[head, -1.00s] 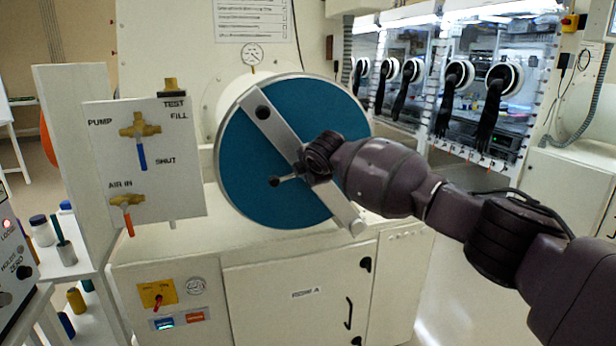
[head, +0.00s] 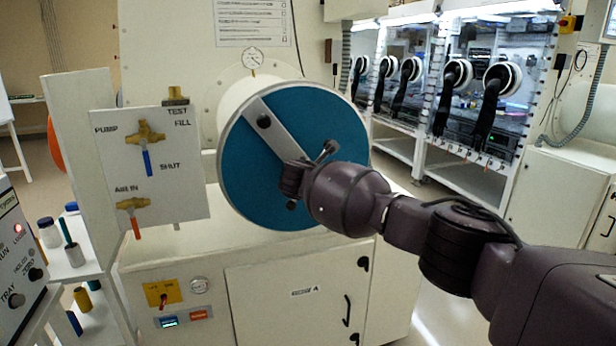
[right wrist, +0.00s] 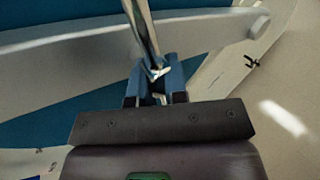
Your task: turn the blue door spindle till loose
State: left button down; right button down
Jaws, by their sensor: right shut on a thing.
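The round blue door (head: 245,165) with its pale rim closes the end of the white cylinder. A grey bar (head: 282,143) crosses its face diagonally; my right arm hides the bar's lower part. The spindle's metal cross handle (head: 328,149) stands at the door's middle, one end up and right, a dark knob (head: 291,205) below. My right gripper (head: 296,178) is at the spindle, partly hidden by its own wrist. In the right wrist view its blue fingers (right wrist: 155,78) are closed on the spindle's metal rod (right wrist: 141,28). My left gripper is not in view.
A valve panel (head: 180,195) with brass valves stands left of the door. A gauge (head: 253,58) sits above it. The white cabinet (head: 250,260) is below. Gloveboxes with black gloves (head: 489,115) line the back right. Shelves with small bottles stand at left.

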jog(key=shift+n, duration=0.3)
dwell(0.4)
jog(key=c, duration=1.4)
grip_release()
jog(key=shift+s, duration=0.1)
